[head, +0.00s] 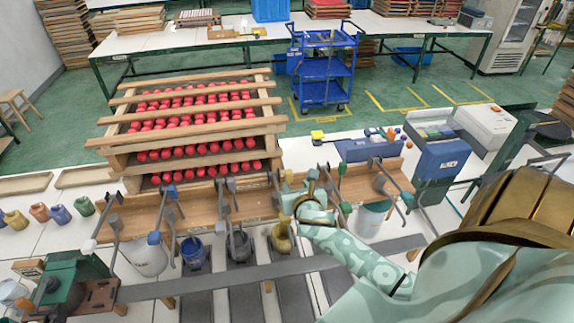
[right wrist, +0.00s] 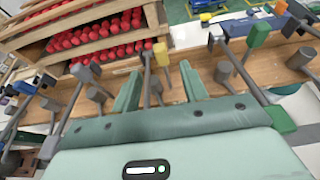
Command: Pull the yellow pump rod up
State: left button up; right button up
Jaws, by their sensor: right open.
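In the right wrist view, a yellow block (right wrist: 161,54) sits at the top of a thin rod, between and just beyond the two mint fingers. I take it to be the yellow pump rod's knob. My right gripper (right wrist: 160,72) is open around this line, with a gap on both sides and nothing gripped. In the head view the right gripper (head: 299,186) is over the wooden pump rack (head: 258,205), above a yellow pot (head: 281,241). My left gripper is not in view.
A stack of wooden trays with red pieces (head: 195,120) stands behind. A blue pot (head: 193,252) and a grey pot (head: 238,247) hang left of the yellow one.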

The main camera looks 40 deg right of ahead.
aim_at(287, 170)
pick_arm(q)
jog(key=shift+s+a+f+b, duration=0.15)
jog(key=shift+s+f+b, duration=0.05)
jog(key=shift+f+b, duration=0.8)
pick_arm(e)
jog(key=x, duration=1.3)
jog(key=shift+a, duration=0.1)
